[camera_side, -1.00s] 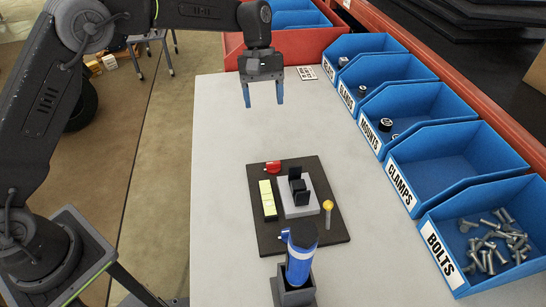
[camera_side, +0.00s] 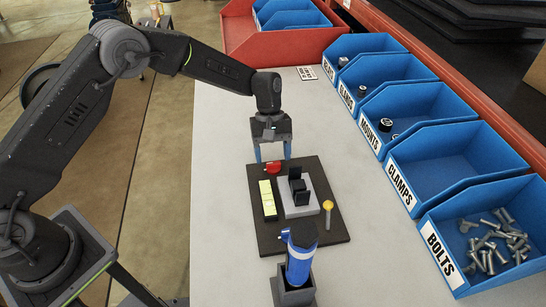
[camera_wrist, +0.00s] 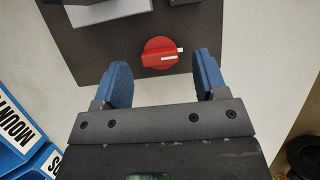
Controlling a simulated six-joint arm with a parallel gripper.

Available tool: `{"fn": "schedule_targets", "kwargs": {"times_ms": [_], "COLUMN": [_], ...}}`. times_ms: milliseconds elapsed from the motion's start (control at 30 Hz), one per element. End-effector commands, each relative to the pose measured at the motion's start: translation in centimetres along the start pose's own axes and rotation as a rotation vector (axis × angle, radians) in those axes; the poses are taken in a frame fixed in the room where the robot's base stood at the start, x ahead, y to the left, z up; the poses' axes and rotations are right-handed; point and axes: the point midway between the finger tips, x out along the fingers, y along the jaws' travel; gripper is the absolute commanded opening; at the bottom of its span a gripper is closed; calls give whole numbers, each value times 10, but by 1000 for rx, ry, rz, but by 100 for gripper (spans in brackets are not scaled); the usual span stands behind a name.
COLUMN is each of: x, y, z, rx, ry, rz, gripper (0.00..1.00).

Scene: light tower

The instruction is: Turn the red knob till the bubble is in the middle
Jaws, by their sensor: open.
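The red knob (camera_side: 273,167) sits at the far left corner of the dark base plate (camera_side: 330,228). In the wrist view the red knob (camera_wrist: 160,53) shows a white pointer mark toward the right. My gripper (camera_side: 272,158) is open above the knob's far edge. In the wrist view my gripper (camera_wrist: 163,72) has its blue fingers apart, one to each side of the knob, and touches nothing that I can see. The yellow-green level vial (camera_side: 268,199) lies on the plate in front of the knob. Its bubble is too small to make out.
A grey block with black clamp parts (camera_side: 299,190) and a yellow-topped post (camera_side: 328,206) stand on the plate. A blue cylinder in a dark holder (camera_side: 300,262) stands at the front. Blue bins (camera_side: 440,165) line the right. The table (camera_side: 222,130) is clear at left.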

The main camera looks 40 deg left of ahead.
Motion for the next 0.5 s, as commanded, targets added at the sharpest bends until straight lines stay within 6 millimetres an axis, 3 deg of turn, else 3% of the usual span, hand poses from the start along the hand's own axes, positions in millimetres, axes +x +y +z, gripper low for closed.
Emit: {"fn": "schedule_targets", "kwargs": {"times_ms": [133, 433, 500], "x": [11, 14, 13], "y": [0, 0, 0], "z": [0, 0, 0], "rx": [0, 0, 0], "ry": [0, 1, 1], "rz": [0, 0, 0], "gripper": [66, 66, 61]}}
